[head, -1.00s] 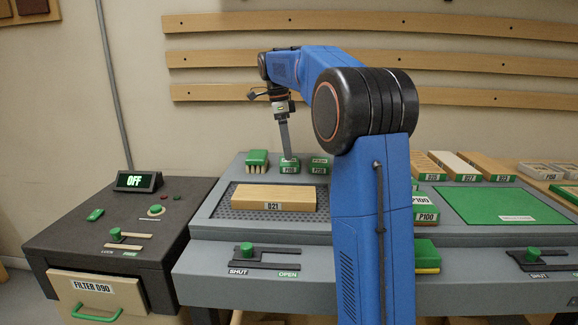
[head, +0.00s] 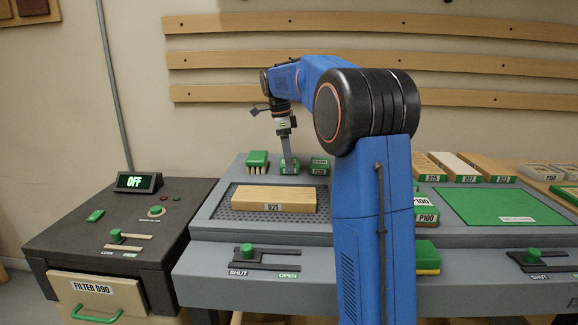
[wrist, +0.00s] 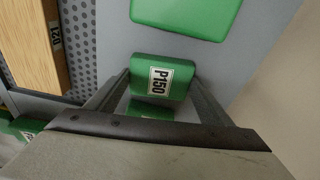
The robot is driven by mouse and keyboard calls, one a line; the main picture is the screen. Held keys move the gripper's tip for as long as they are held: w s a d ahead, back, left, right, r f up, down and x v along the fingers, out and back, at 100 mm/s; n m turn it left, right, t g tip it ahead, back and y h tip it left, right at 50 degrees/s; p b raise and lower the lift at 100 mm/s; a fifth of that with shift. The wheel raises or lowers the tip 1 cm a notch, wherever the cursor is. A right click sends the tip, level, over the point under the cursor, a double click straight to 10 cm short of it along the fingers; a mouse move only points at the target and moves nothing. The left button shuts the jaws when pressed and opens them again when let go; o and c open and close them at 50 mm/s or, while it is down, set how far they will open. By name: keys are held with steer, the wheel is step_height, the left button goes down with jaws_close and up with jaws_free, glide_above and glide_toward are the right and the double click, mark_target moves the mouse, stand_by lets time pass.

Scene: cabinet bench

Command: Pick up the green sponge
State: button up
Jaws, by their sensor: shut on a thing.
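A green block with a yellow lower layer, which looks like the green sponge (head: 428,252), shows at the front of the bench in the head view. My arm hides its left part. My gripper (head: 287,160) is well away from it, at the back left of the bench. There the gripper points down and is shut on a green block labelled P150 (head: 290,169). In the wrist view my gripper (wrist: 159,84) has a finger on each side of the P150 block (wrist: 150,64). The sponge does not show in the wrist view.
A green-topped brush (head: 257,158) and another green block (head: 319,165) stand close on either side of the P150 block. A wooden board D21 (head: 275,197) lies on the perforated plate in front. A green mat (head: 495,205) lies at the right.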

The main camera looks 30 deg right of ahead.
step_height(320, 180, up, 10)
stand_by(0.6)
steer(key=shift+o, duration=0.4)
